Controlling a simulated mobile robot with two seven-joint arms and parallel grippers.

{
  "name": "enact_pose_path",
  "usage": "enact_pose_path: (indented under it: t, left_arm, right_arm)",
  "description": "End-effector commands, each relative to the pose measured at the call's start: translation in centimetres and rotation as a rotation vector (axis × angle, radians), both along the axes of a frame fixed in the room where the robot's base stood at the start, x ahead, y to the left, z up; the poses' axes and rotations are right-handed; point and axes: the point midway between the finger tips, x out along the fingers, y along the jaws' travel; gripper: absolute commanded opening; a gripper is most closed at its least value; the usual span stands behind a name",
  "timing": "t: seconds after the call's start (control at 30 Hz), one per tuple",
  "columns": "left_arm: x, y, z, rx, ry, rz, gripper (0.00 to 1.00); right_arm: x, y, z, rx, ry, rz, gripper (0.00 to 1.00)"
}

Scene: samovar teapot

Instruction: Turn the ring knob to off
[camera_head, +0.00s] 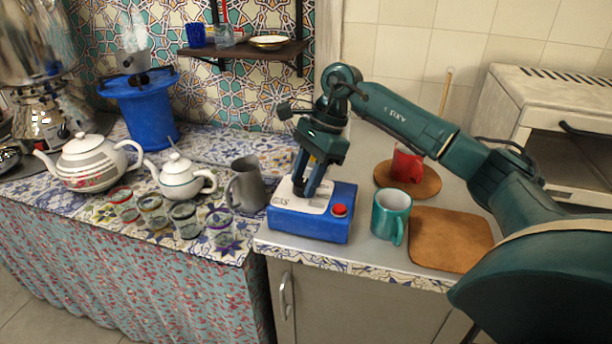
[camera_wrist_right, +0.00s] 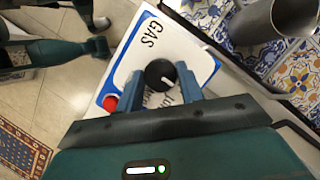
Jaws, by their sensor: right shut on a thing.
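The blue gas box (camera_head: 297,224) with a white top marked GAS stands on the counter, and it also shows in the right wrist view (camera_wrist_right: 130,58). Its round black knob (camera_wrist_right: 158,71) carries a short white pointer mark. The lettering below the knob is partly hidden. My right gripper (camera_head: 308,190) reaches down onto the box top, and its fingers hide the knob in the head view. In the wrist view the two blue fingers of my right gripper (camera_wrist_right: 172,76) are on either side of the knob, closed on it.
A red button (camera_head: 339,210) is on the box's right side. A teal mug (camera_head: 391,214) and a wooden board (camera_head: 450,239) stand to the right. A grey pitcher (camera_head: 247,184) is close on the left. A red mug (camera_head: 407,165) is behind, near my forearm.

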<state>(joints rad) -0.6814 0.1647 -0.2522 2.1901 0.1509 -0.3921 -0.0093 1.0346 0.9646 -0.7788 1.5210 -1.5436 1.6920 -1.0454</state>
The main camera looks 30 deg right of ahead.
Motion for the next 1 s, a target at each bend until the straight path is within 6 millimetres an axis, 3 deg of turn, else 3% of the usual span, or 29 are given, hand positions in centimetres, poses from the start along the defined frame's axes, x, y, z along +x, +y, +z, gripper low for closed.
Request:
enact_pose_path:
  t: [0.23,0.27,0.5,0.8,1.0]
  left_arm:
    - [-0.2,0.0,-0.1,0.0,0.005,0.0,0.36]
    - [-0.2,0.0,-0.2,0.0,0.006,0.0,0.36]
    - [-0.3,0.0,-0.3,0.0,0.009,0.0,0.36]
    - [-0.3,0.0,-0.2,0.0,0.009,0.0,0.36]
    - [-0.3,0.0,-0.2,0.0,0.009,0.0,0.36]
  right_arm:
    - [0.0,0.0,0.0,0.0,-0.002,0.001,0.14]
    - [0.0,0.0,0.0,0.0,-0.002,0.001,0.39]
    - [0.0,0.0,0.0,0.0,-0.001,0.0,0.58]
    - [0.0,-0.1,0.3,0.0,-0.001,-0.002,0.59]
    - [0.0,-1.2,3.0,0.001,-0.004,-0.003,0.59]
